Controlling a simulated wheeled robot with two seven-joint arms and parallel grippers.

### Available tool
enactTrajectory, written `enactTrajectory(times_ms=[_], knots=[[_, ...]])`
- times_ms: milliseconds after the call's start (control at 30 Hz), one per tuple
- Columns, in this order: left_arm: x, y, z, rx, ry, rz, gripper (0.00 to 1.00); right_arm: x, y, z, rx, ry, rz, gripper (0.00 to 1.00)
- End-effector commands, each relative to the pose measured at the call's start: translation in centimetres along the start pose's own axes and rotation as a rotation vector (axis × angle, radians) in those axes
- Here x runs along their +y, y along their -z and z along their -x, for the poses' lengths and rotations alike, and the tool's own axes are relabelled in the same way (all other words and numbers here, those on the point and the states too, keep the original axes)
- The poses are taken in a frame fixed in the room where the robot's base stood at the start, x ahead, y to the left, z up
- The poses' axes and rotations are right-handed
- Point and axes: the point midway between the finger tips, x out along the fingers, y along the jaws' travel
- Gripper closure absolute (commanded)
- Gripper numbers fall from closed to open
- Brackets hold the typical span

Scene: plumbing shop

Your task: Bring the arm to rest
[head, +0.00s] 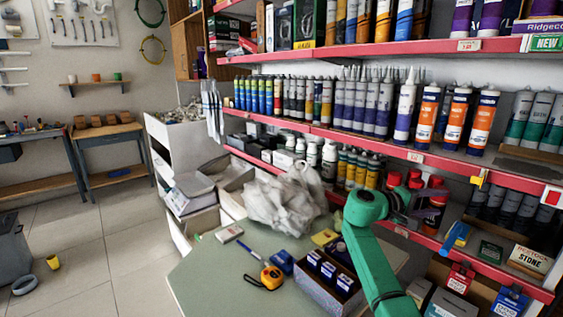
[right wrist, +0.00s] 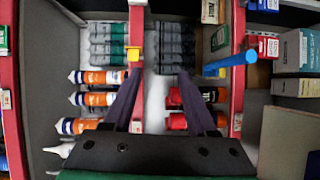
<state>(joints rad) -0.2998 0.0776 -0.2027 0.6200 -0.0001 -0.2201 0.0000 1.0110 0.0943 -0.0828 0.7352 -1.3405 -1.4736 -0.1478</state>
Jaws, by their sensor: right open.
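My right arm, green, rises from the lower right of the head view and bends toward the red-edged shelves. My right gripper (head: 424,203) is in front of the lower shelf, among red-capped bottles (head: 437,196), and is partly hidden by them and the arm. In the right wrist view the right gripper's (right wrist: 160,88) two dark fingers stand apart with nothing held between them. Red containers (right wrist: 190,97) show beside the right-hand finger; I cannot tell if they touch. My left gripper is not in view.
A green-topped table (head: 215,267) holds a plastic bag (head: 287,203), a yellow tape measure (head: 271,277) and a box of small blue packs (head: 325,276). Shelves of tubes and cartridges (head: 428,113) stand close around the gripper. A blue rod (right wrist: 231,63) juts out nearby. Open floor lies left.

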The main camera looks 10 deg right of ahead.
Motion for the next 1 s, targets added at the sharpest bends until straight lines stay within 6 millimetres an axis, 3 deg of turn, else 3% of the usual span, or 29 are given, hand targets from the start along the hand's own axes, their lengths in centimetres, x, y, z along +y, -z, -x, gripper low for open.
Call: enactTrajectory(times_ms=[33,200,300,400,500,633,1000], knots=[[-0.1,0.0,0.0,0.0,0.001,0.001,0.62,-3.7,-0.9,-0.1,0.016,0.064,-0.009,0.43],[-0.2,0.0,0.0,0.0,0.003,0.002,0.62,-17.9,-6.5,1.7,0.106,0.418,-0.089,0.43],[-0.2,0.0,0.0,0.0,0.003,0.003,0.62,-24.5,-10.7,4.5,0.156,0.643,-0.12,0.43],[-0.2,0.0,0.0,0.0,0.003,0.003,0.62,-28.4,-14.4,7.5,0.192,0.828,-0.135,0.43],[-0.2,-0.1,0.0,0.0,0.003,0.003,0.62,-30.6,-17.4,10.3,0.217,0.97,-0.141,0.43],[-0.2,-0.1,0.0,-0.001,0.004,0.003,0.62,-32.0,-20.6,13.5,0.24,1.121,-0.145,0.43],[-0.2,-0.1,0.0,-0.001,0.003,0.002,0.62,-32.0,-27.5,20.9,0.275,1.442,-0.142,0.43]])
